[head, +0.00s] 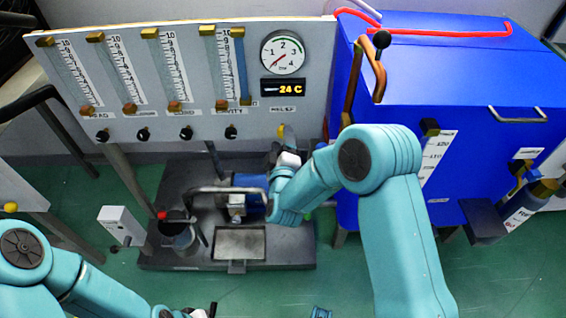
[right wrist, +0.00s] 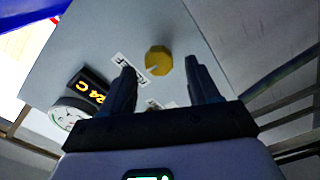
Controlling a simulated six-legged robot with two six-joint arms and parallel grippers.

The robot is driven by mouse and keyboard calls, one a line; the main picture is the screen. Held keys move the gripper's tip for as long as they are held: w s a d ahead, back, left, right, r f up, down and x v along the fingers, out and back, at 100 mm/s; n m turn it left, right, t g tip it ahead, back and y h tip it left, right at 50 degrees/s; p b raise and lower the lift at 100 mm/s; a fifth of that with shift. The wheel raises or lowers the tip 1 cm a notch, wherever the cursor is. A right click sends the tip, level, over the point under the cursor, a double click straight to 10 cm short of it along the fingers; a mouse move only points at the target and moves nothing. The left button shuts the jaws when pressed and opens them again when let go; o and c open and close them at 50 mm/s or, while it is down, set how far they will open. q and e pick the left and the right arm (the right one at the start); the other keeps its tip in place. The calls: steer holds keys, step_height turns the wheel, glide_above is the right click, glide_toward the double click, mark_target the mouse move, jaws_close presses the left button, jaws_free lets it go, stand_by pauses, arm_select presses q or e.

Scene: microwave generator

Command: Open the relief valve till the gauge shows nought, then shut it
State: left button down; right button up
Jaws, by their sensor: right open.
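The relief valve is a yellow knob (right wrist: 158,60) under the RELIEF label (head: 283,108) on the grey panel (head: 200,75). In the right wrist view, my right gripper (right wrist: 160,66) is open, with the knob beyond and between its two dark fingers; I see no contact. In the head view the right arm hides most of that gripper. The round gauge (head: 283,53) is above the label, its red needle pointing to the lower left, near the low end of the scale. My left gripper (head: 200,311) is at the bottom edge, partly cut off; its jaw opening is unclear.
An amber display (head: 283,88) reads 24 C. Several flow tubes with black knobs (head: 102,135) line the panel to the left. A blue cabinet (head: 460,90) with a copper pipe (head: 376,75) stands on the right. Dark base machinery (head: 230,205) sits below on the green floor.

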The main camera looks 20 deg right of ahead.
steer(key=p+v, duration=0.1)
steer(key=v, duration=1.3)
steer(key=shift+s, duration=0.3)
